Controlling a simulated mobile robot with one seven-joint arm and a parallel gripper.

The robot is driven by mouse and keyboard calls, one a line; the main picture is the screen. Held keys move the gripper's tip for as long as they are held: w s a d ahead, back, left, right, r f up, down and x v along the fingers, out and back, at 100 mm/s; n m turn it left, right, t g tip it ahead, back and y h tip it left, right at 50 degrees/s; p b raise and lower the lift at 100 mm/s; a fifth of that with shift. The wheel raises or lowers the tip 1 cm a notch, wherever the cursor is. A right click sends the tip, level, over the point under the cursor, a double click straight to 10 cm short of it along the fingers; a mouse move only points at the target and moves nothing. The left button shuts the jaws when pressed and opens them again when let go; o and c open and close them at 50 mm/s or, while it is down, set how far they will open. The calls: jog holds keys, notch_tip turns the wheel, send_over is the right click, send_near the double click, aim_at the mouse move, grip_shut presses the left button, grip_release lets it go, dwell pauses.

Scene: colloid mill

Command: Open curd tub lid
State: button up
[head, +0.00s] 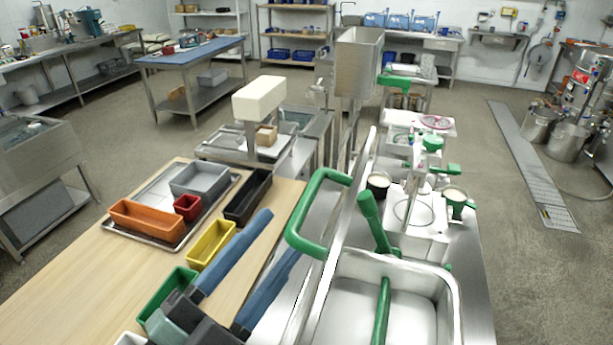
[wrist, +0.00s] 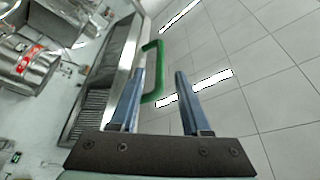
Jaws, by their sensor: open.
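The curd tub (head: 452,292) is a metal vessel with a pale inside, at the lower right of the head view. Its metal lid (head: 335,235) stands up on edge along the tub's left side, so the tub is open on top. A green loop handle (head: 322,174) sticks out from the lid to the left. My gripper (head: 283,232) has blue fingers and is open, left of the lid. In the wrist view, the handle (wrist: 158,50) shows close to the left finger of my gripper (wrist: 160,72), partly hidden by it. I cannot tell whether they touch.
A wooden table (head: 60,290) on the left carries a tray with an orange bin (head: 147,220), a grey bin (head: 199,178) and other coloured bins. A green lever (head: 372,220) stands by the tub. White equipment (head: 414,212) sits behind it.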

aim_at(306, 195)
jog(key=p+x, duration=0.3)
jog(key=x, duration=0.3)
jog(key=shift+r, duration=0.15)
jog(key=shift+w+d, duration=0.25)
jog(key=shift+w, duration=0.1)
grip_shut()
dwell(0.9)
